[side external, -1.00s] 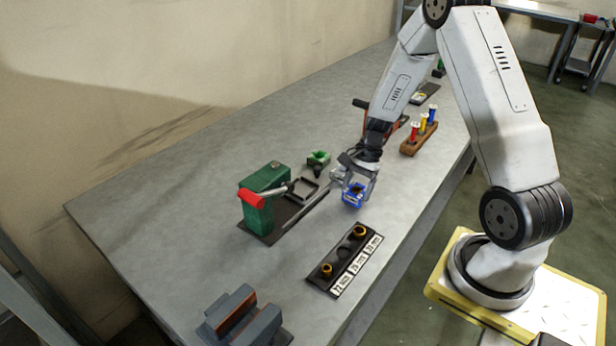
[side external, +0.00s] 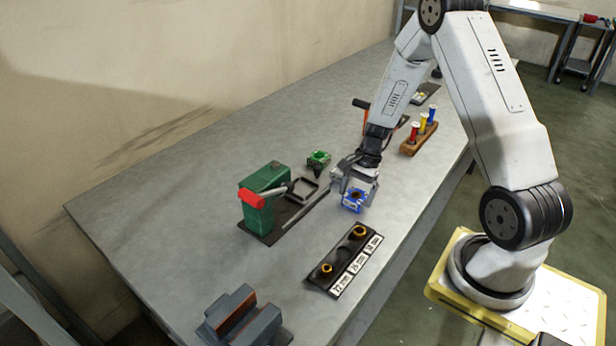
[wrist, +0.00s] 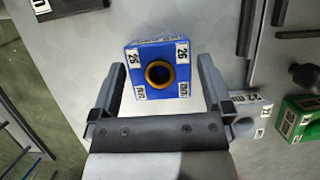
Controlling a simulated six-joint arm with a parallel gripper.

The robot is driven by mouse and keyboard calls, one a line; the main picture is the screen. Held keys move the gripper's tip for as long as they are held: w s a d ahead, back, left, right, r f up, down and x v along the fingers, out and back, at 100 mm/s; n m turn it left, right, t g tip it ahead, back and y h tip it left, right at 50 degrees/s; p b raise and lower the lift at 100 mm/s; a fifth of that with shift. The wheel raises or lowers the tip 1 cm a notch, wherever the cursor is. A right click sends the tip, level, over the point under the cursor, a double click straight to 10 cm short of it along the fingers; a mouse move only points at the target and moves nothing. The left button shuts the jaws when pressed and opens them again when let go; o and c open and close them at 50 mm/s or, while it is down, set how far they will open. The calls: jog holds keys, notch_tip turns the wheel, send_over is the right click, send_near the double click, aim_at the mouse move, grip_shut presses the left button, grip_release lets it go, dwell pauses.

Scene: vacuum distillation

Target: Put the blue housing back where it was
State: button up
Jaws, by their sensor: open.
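The blue housing (side external: 353,201) sits on the grey table between the green press and the labelled rack. In the wrist view the blue housing (wrist: 158,71) shows a brass ring in its top and white labels reading 26 mm. My gripper (side external: 356,189) is open at the housing. In the wrist view its fingers (wrist: 162,80) stand on either side of the housing's near part, with gaps at both sides. Whether the housing touches the table is hard to tell.
A grey housing labelled 22 mm (wrist: 247,112) is close by my right finger. A green housing (side external: 319,158) and the green press (side external: 262,205) with a red handle are to the left. A black rack (side external: 345,262) holds brass rings in front. A wooden block (side external: 419,138) holds coloured pins behind.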

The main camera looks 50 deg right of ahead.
jog(key=shift+r, duration=0.1)
jog(key=v, duration=1.2)
dwell(0.4)
jog(key=s+a+r+n+t+h, duration=0.1)
jog(key=s+a+n+h, duration=0.1)
jog(key=a+n, duration=0.7)
jog(key=s+a+r+n+t+h, duration=0.1)
jog(key=s+a+n+h, duration=0.1)
jog(key=a+n, duration=0.7)
jog(key=s+a, duration=0.1)
jog(key=a, duration=0.2)
jog(key=shift+s+t, duration=0.3)
jog(key=shift+r, duration=0.1)
